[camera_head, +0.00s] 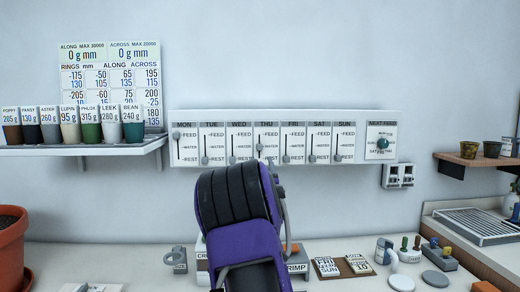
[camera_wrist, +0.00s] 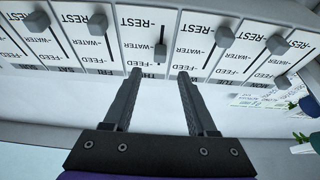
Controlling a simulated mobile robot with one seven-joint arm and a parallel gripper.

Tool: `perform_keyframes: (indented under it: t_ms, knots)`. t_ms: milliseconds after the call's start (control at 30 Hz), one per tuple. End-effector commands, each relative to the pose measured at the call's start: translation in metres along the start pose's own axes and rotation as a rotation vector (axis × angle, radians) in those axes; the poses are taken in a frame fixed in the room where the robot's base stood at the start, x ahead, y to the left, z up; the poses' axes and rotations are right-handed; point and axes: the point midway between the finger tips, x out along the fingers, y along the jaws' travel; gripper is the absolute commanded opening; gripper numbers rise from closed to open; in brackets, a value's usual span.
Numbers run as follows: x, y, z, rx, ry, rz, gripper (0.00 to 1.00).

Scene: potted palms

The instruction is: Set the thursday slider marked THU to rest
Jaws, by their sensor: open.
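The THU slider knob (camera_head: 260,147) is a small grey block on a vertical slot, beside WATER, with FEED above and REST below. The wrist view is upside down, and the THU knob (camera_wrist: 160,54) shows there just beyond my fingertips, roughly in line with the gap. My gripper (camera_wrist: 158,74) is open and empty, its two dark fingers apart at the FEED end of the THU column. Contact with the knob is not visible. The white slider panel (camera_head: 374,117) hangs on the wall. In the head view my purple arm hides the gripper.
The MON knob (camera_head: 176,136) is at FEED; the FRI knob (camera_wrist: 97,22) and WED knob (camera_wrist: 225,36) flank THU near REST. A dial (camera_head: 382,143) is at the panel's right end. A shelf (camera_head: 80,150) with several cups is left. Pots and tags stand on the bench below.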

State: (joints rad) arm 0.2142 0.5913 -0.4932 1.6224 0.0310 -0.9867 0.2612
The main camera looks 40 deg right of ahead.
Motion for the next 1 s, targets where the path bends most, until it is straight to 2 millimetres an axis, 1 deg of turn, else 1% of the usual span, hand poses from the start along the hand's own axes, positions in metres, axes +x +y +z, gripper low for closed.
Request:
perform_keyframes:
  t_ms: [33, 200, 400, 500, 700, 967, 1000]
  knots:
    - [0.010, 0.001, -0.001, -0.003, 0.002, 0.000, 0.57]
    - [0.039, 0.001, -0.001, -0.001, 0.001, 0.000, 0.57]
    - [0.066, 0.001, 0.000, -0.002, 0.000, 0.001, 0.57]
    - [0.074, 0.000, 0.000, -0.001, 0.001, 0.000, 0.57]
    - [0.083, 0.000, 0.000, 0.000, 0.000, 0.001, 0.57]
    - [0.083, 0.000, 0.000, 0.000, 0.000, 0.001, 0.57]
    - [0.083, 0.000, 0.000, 0.000, 0.000, 0.001, 0.54]
